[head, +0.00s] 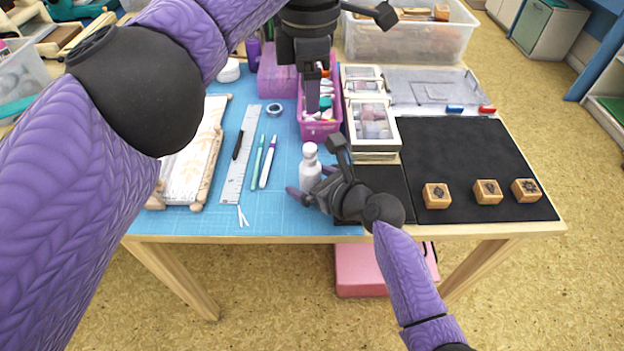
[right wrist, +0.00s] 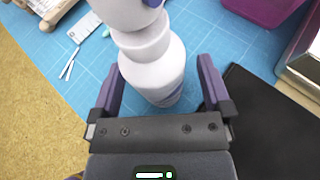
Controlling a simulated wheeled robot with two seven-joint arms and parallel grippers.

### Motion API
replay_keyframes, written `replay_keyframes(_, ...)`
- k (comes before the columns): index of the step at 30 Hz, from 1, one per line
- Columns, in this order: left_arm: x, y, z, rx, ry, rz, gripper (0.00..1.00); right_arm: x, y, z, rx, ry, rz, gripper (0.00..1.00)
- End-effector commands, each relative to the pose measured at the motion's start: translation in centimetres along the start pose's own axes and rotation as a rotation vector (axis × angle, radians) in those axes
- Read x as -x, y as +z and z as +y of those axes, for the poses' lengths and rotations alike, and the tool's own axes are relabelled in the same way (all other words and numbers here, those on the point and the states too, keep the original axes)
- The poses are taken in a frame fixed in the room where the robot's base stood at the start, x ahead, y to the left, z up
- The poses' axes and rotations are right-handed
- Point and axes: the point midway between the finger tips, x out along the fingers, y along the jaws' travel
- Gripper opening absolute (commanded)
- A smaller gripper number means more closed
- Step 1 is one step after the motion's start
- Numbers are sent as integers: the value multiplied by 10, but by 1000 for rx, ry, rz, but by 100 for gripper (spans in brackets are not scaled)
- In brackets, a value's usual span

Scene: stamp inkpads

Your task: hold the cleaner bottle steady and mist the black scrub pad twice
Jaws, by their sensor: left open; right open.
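The cleaner bottle (head: 310,168), white with a rounded top, stands upright on the blue mat; it also shows in the right wrist view (right wrist: 152,65). My right gripper (head: 313,186) is low at the bottle, its purple fingers apart on either side of it. In the right wrist view the gripper (right wrist: 157,78) shows a gap beside the right finger. My left gripper (head: 312,104) points down above the purple basket, behind the bottle, with nothing seen in it. A dark square (head: 393,181) lies right of the bottle, partly hidden by my right gripper; I cannot tell whether it is the scrub pad.
A black mat (head: 470,150) at the right bears wooden stamps (head: 437,196). A purple basket (head: 319,128) and a clear-lidded box (head: 372,125) stand behind the bottle. Pens (head: 267,162) and a ruler (head: 240,155) lie left. The blue mat (head: 275,210) is bare at the front.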

Motion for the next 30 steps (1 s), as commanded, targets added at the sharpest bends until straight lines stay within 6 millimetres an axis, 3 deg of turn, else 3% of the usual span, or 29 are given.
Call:
replay_keyframes(7,0,0,0,0,0,0,59,-2,0,0,1,0,1,99)
replay_keyframes(21,0,0,0,0,0,0,59,-1,0,0,1,0,1,0)
replay_keyframes(30,0,0,0,0,0,0,59,-1,0,0,1,0,1,0)
